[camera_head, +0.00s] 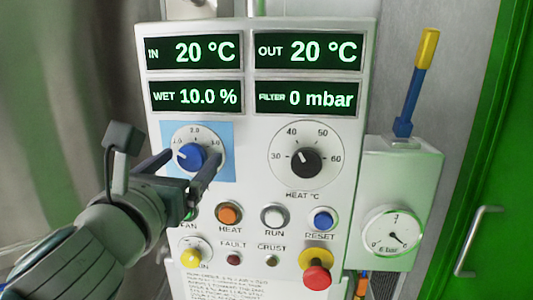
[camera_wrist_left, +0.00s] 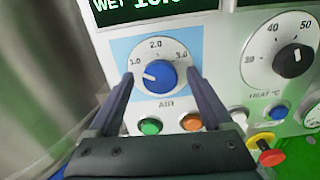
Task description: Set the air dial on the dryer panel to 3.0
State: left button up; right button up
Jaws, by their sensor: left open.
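The air dial is a blue knob (camera_head: 190,157) on a white round scale in a light blue square on the dryer panel (camera_head: 255,150). In the left wrist view the knob (camera_wrist_left: 161,76) shows large, with 1.0, 2.0 and 3.0 around it. Its white mark points left, close to the 1.0 side. My left gripper (camera_head: 194,156) is open, one finger on each side of the knob. In the left wrist view the gripper (camera_wrist_left: 160,79) shows gaps between fingers and knob; I cannot tell the depth. My right gripper is not in view.
A black heat dial (camera_head: 306,161) is right of the air dial. Buttons sit below, including an orange heat button (camera_head: 229,215) and a red emergency knob (camera_head: 316,276). Displays (camera_head: 195,52) are above. A pressure gauge box (camera_head: 400,165) with a blue, yellow-tipped lever (camera_head: 415,85) stands right.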

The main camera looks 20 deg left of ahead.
pick_arm(q)
jog(key=shift+w, duration=0.25)
grip_shut()
dwell(0.6)
